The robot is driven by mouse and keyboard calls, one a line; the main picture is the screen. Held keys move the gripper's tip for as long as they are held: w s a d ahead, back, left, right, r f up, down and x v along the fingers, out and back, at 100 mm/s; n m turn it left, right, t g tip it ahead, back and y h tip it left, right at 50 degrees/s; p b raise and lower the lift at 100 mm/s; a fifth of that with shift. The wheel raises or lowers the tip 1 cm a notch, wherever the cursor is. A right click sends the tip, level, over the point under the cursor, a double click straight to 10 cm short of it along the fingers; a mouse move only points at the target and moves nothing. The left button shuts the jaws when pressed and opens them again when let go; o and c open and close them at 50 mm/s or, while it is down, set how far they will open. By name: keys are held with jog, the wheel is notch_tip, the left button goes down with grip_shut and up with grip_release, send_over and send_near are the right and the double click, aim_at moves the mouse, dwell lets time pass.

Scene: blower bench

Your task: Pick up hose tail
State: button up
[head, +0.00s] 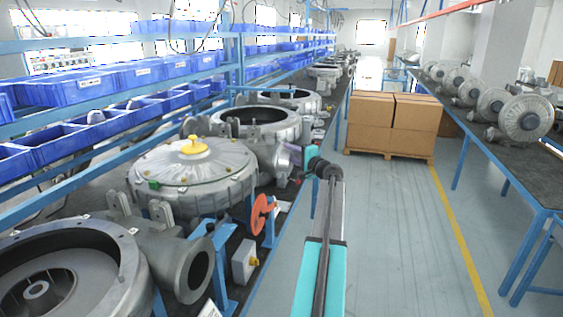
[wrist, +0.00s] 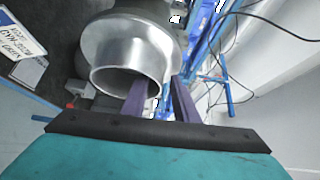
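A bare metal tube end with a wide round flange, which looks like the hose tail (wrist: 128,50), fills the upper middle of the wrist view with its open mouth toward me. My gripper (wrist: 163,84) has its two purple fingers apart. One finger overlaps the tube's mouth and the other is just outside its right rim, so the rim lies between them. I cannot tell whether either finger touches it. In the head view my gripper (head: 294,155) is beside the blower row at the bench edge, and the hose tail there is mostly hidden.
A grey blower with a yellow knob (head: 194,146) and an open housing (head: 70,268) stand on the left bench. Cartons (head: 392,123) stand in the aisle, whose floor is otherwise clear.

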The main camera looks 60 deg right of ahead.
grip_shut()
jog(key=shift+r, duration=0.1)
jog(key=s+d+r, duration=0.4)
jog(key=s+r, duration=0.4)
jog(key=s, duration=0.5)
jog(key=shift+s+b, duration=0.15)
jog(key=shift+b, duration=0.3)
jog(key=shift+d, duration=0.1)
